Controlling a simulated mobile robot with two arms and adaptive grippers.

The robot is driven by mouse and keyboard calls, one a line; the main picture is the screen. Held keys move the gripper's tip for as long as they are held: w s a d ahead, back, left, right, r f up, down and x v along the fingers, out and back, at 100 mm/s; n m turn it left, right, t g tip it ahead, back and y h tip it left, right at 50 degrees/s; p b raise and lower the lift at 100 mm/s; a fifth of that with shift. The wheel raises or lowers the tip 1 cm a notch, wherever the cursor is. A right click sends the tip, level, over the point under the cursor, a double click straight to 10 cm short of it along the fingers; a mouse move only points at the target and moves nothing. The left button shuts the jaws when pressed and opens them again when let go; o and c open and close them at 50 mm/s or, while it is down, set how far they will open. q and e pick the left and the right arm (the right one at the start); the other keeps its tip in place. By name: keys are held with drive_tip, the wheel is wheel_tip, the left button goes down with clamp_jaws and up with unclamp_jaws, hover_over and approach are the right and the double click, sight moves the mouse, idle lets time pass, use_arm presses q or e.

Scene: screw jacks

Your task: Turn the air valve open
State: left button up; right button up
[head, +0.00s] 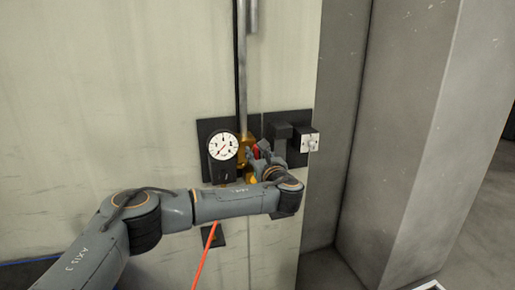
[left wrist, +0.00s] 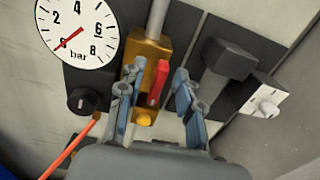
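The air valve is a brass body (left wrist: 146,52) on a dark wall plate, with a red lever (left wrist: 160,82) that stands roughly upright in the left wrist view. In the head view the brass body (head: 246,141) and the red lever (head: 256,150) show small, partly hidden by my left gripper (head: 262,156). In the left wrist view my left gripper (left wrist: 158,88) is open, with one blue-grey finger on each side of the lever. Gaps show between the lever and both fingers. My right gripper is not in view.
A round pressure gauge (head: 222,146) sits left of the valve, its red needle pointing low left. A black knob (left wrist: 82,101) and an orange-red hose (left wrist: 72,148) are below it. A dark block (left wrist: 229,57) and a pale switch box (head: 309,142) are to the right.

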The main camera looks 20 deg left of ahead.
use_arm(q)
drive_tip(key=shift+w+a, duration=0.1)
drive_tip(key=shift+w, duration=0.1)
clamp_jaws()
drive_tip(key=shift+f, duration=0.1)
drive_tip(key=shift+f+n+b, duration=0.2)
drive_tip(key=shift+n+b, duration=0.7)
drive_tip(key=shift+b, duration=0.35)
drive_tip(key=shift+s+a+f+n+b, duration=0.1)
drive_tip(key=shift+a+f+n+b, duration=0.1)
drive_tip(key=shift+n+b, duration=2.5)
drive_tip(key=shift+s+a+f+n+b, duration=0.15)
drive_tip(key=shift+n+b, duration=2.5)
drive_tip(key=shift+n, duration=0.05)
drive_tip(key=shift+s+a+f+n+b, duration=0.1)
drive_tip(key=shift+a+f+n+b, duration=0.1)
drive_tip(key=shift+n+b, duration=2.5)
unclamp_jaws()
drive_tip(key=shift+r, duration=0.1)
